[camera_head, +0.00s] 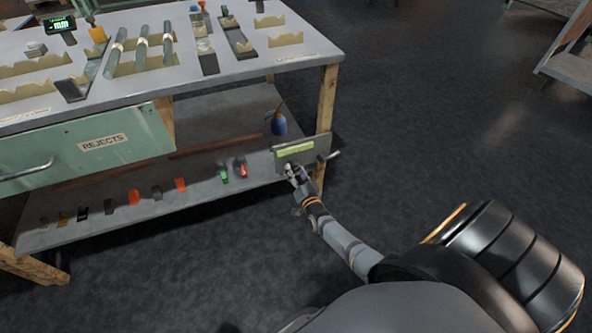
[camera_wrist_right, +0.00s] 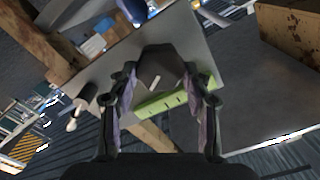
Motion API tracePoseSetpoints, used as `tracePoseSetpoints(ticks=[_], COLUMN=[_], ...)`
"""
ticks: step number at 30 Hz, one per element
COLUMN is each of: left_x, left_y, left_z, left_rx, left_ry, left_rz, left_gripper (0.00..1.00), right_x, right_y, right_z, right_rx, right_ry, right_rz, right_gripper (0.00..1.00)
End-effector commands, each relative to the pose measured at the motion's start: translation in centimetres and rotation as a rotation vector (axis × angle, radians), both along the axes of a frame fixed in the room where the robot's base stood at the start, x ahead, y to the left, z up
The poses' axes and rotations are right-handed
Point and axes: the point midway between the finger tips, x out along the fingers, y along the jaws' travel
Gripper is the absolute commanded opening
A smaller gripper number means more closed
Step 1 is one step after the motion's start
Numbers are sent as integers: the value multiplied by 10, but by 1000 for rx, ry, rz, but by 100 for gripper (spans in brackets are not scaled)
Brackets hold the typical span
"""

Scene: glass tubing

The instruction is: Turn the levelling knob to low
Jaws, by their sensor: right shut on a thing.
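The levelling knob (camera_wrist_right: 161,68) is dark and many-sided, with a white pointer mark, in the right wrist view. It stands on a grey panel (camera_wrist_right: 192,38) with a green label strip (camera_wrist_right: 172,98) beside it. In the head view the panel (camera_head: 319,149) is at the bench's right front leg, with the label (camera_head: 295,149) near its top. My right gripper (camera_head: 294,172) is at the panel, below the label, and hides the knob there. In the wrist view its fingers (camera_wrist_right: 163,82) are shut on the knob from both sides. The label's words are too small to read. My left gripper is out of view.
A lever or handle (camera_head: 329,156) sticks out at the panel's right; a blue object (camera_head: 279,124) is behind it. Several coloured pieces line the lower shelf (camera_head: 200,196). A green REJECTS drawer (camera_head: 60,158) is at left.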

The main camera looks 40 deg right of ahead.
Motion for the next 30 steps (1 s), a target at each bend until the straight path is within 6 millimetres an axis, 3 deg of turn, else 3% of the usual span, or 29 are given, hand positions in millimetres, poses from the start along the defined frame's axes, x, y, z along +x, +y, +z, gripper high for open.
tracePoseSetpoints(ticks=[30], left_x=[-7], left_y=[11], left_z=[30], left_rx=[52], left_ry=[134], left_rz=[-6], left_gripper=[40], right_x=[0], right_y=[3], right_z=[-1], right_rx=[-865], right_ry=[211], right_rz=[2], right_gripper=[18])
